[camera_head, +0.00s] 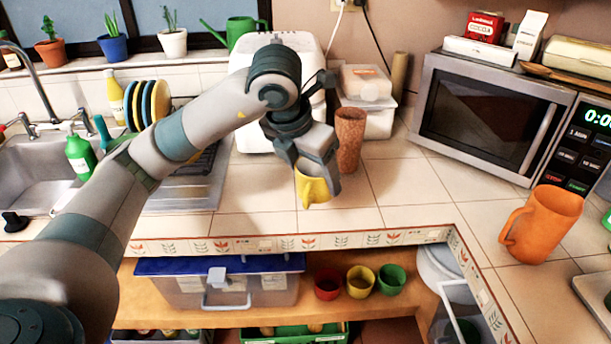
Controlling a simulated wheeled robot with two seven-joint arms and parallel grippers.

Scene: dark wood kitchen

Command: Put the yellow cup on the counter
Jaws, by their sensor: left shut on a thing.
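A yellow cup (312,190) is in my left gripper (312,172), over the tiled counter (392,188) near its front edge. The gripper comes down from above and is shut on the cup, hiding its upper part. I cannot tell whether the cup's base touches the tiles. Another yellow cup (360,281) stands on the shelf below, between a red cup (328,283) and a green cup (391,280). My right gripper is not in view.
A brown tumbler (350,132) stands just right of the gripper. A microwave (490,115) and an orange pitcher (543,224) are to the right. A sink (40,170) and dish rack are to the left. Bare tiles lie between tumbler and pitcher.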

